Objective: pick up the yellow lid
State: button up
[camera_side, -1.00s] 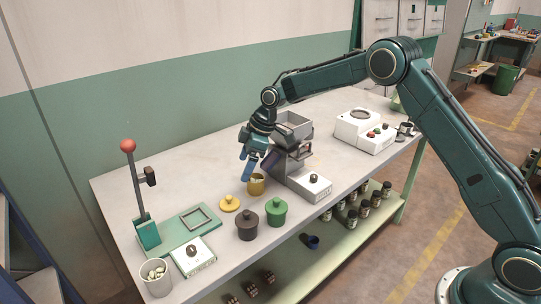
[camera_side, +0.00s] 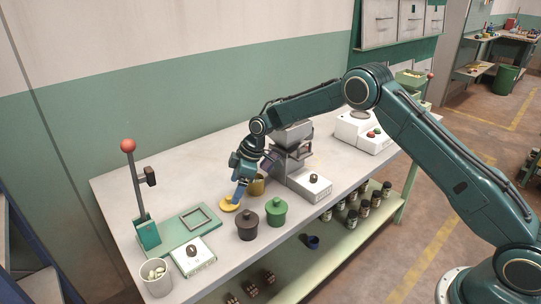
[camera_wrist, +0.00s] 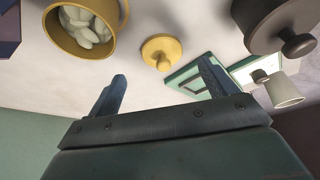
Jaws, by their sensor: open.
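The yellow lid (camera_side: 229,205) lies flat on the bench, left of the dark brown and green pots in the side view. In the wrist view the yellow lid (camera_wrist: 161,52) shows its round knob and lies beyond my fingertips, roughly between them. My gripper (camera_side: 238,196) is open and empty, pointing down just above and behind the lid in the side view. Its two fingers (camera_wrist: 163,80) stand apart in the wrist view. The yellow pot (camera_wrist: 83,40), open and filled with pale nuts, stands beside the lid; my gripper partly hides it in the side view.
A dark brown lidded pot (camera_side: 247,226) and a green lidded pot (camera_side: 276,211) stand close by. A grey hopper machine (camera_side: 292,160) is behind to the right. A green lever press (camera_side: 147,232) and a white cup of nuts (camera_side: 155,278) stand at left.

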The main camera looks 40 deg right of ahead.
aim_at(229, 201)
jog(key=x, duration=0.3)
jog(key=shift+s+a, duration=0.1)
jog(key=shift+s, duration=0.1)
jog(key=shift+x, duration=0.85)
jog(key=c, duration=1)
